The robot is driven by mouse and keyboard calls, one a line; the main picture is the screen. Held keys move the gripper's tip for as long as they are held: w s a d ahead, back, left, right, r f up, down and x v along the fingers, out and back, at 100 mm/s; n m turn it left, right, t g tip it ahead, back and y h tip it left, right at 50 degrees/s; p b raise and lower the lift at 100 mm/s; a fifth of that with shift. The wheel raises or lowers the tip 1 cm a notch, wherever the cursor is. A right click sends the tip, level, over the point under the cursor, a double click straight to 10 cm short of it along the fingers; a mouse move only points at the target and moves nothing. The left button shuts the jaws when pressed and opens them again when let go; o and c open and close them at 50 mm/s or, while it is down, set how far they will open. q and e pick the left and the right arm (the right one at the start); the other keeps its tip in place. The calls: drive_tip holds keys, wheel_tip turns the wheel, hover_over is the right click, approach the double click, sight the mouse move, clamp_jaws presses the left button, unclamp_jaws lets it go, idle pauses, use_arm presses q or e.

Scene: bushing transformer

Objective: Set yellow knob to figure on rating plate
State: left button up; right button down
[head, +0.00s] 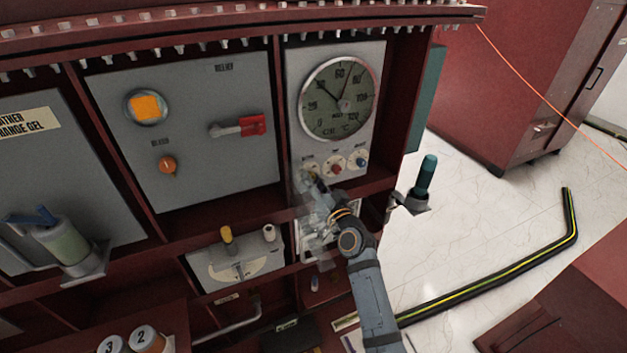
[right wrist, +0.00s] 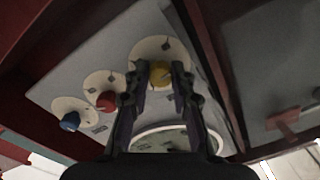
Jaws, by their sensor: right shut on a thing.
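The yellow knob (right wrist: 160,73) sits on a round pale dial (right wrist: 152,48) in the right wrist view. My right gripper (right wrist: 160,84) has a finger on each side of it and is shut on it. In the head view my right gripper (head: 311,182) covers most of this knob, below the large gauge (head: 340,98). The knob's setting cannot be read. A pale plate (head: 349,216) behind my right arm is partly hidden, and its text is not legible; I cannot tell if it is the rating plate. My left gripper is not in view.
Beside the yellow knob are a red knob (head: 336,168) and a blue knob (head: 361,162). A shelf edge (head: 372,187) runs just below them. A teal-handled part (head: 425,176) juts out right of my arm. A black hose (head: 480,272) lies on the floor.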

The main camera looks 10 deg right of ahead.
drive_tip(key=shift+m, duration=0.4)
drive_tip(key=c, duration=1.1)
unclamp_jaws()
drive_tip(key=v, duration=1.2)
